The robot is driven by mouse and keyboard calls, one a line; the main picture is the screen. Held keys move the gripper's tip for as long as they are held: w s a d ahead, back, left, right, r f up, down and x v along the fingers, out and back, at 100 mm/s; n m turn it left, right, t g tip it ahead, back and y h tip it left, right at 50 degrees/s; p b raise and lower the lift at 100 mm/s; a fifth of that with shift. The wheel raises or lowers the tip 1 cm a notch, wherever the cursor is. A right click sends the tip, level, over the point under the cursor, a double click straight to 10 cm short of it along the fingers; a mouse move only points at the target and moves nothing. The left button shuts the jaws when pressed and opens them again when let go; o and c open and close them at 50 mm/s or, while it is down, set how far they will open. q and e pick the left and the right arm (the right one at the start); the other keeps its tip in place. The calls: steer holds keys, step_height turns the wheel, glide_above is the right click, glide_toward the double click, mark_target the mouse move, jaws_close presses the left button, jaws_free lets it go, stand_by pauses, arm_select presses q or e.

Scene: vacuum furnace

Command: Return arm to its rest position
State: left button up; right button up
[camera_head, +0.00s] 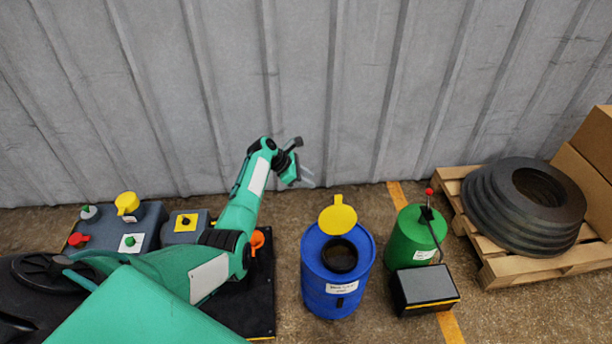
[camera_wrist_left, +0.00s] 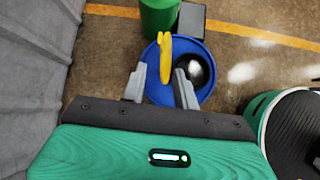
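My left arm (camera_head: 238,205), green and white, reaches up from the lower left in the head view, raised in front of the corrugated wall. My left gripper (camera_head: 306,177) is high, to the upper left of the blue barrel. In the left wrist view its two grey fingers (camera_wrist_left: 160,88) stand apart with nothing held between them; the barrel lies beyond them. My right gripper is in neither view.
The blue barrel (camera_head: 323,286) has a raised yellow lid (camera_head: 338,215). A green canister (camera_head: 412,238), a black box (camera_head: 424,289) and a pallet (camera_head: 521,268) with stacked dark rings (camera_head: 480,212) stand right. Control boxes (camera_head: 145,229) stand left. The grey wall (camera_head: 180,90) is behind.

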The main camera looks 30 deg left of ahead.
arm_select(q)
steer(key=shift+s+a+r, duration=0.15)
steer(key=shift+r, duration=0.1)
stand_by(0.3)
steer(key=s+d+f+m+g+y+p, duration=0.1)
steer(key=s+f+m+g+y+p, duration=0.3)
steer(key=s+f, duration=1)
steer(key=s+d+f+m+t+y+b, duration=0.15)
steer(key=s+f+m, duration=0.45)
steer(key=s+f, duration=0.7)
steer(key=s+d+f+m+p, duration=0.1)
steer(key=s+d+f+m, duration=0.2)
steer(key=s, duration=1)
steer(key=s+d+f+m+g+y+p, duration=0.1)
steer(key=s+f+m, duration=0.5)
steer(key=s, duration=0.7)
steer(key=s+d+f+m+g+p, duration=0.1)
steer(key=s+d+f+m, duration=0.3)
steer(key=s+m, duration=0.4)
steer(key=s, duration=0.5)
steer(key=shift+d+f, duration=0.3)
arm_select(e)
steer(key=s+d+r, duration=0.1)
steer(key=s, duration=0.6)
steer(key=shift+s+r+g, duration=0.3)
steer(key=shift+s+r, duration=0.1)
arm_select(q)
steer(key=shift+y, duration=0.25)
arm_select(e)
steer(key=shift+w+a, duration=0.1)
